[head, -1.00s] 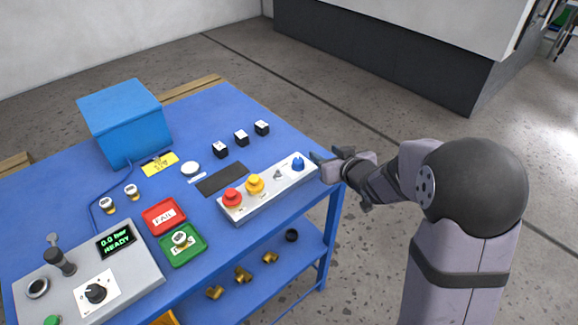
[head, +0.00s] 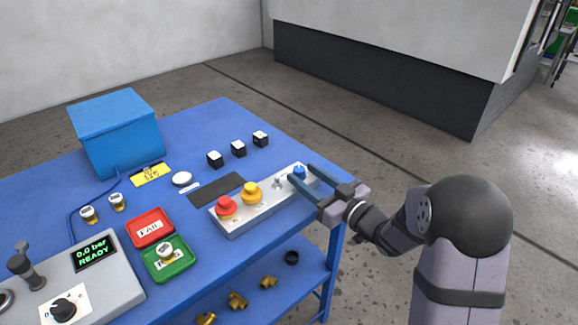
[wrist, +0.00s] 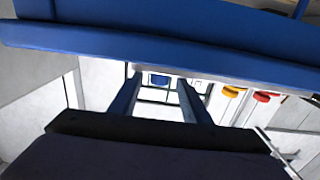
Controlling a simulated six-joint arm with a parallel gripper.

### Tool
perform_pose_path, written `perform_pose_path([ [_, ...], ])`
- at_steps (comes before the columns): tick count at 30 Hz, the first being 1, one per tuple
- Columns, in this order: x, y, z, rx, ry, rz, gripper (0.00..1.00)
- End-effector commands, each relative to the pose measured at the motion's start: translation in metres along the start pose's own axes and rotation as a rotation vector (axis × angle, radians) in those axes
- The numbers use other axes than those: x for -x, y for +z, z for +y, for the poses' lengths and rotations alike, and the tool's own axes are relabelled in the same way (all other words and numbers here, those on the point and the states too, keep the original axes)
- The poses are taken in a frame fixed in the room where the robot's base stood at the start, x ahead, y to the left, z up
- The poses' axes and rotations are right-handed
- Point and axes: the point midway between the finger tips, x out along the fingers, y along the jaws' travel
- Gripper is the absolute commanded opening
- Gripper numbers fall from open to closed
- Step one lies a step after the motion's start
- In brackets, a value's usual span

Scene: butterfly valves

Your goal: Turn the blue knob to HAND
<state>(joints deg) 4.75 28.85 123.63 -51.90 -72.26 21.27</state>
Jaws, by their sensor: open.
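The blue knob (head: 299,171) sits at the right end of a light grey control box (head: 240,224) on the table. My gripper (head: 301,173) is open, with its two fingertips at either side of the knob. In the wrist view the knob (wrist: 160,79) shows between the far ends of the two fingers, with gaps beside it. I cannot tell whether either finger touches it. The HAND mark and the knob's pointer cannot be made out, as the fingers partly cover that end of the box.
The same box bears a red button (head: 227,206), a yellow button (head: 251,193) and a small grey switch (head: 277,184). Several black-and-white blocks (head: 238,149) stand behind it. A green tray (head: 186,267) and a red tray (head: 140,239) lie to the left. The table's right edge is close to my gripper.

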Motion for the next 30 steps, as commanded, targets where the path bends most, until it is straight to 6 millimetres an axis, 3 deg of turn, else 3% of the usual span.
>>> perform_pose_path([
  [18,-0.066,0.0,0.0,-0.001,-0.001,-0.001,0.43],
  [30,-0.071,0.001,0.0,-0.001,0.001,-0.002,0.43],
])
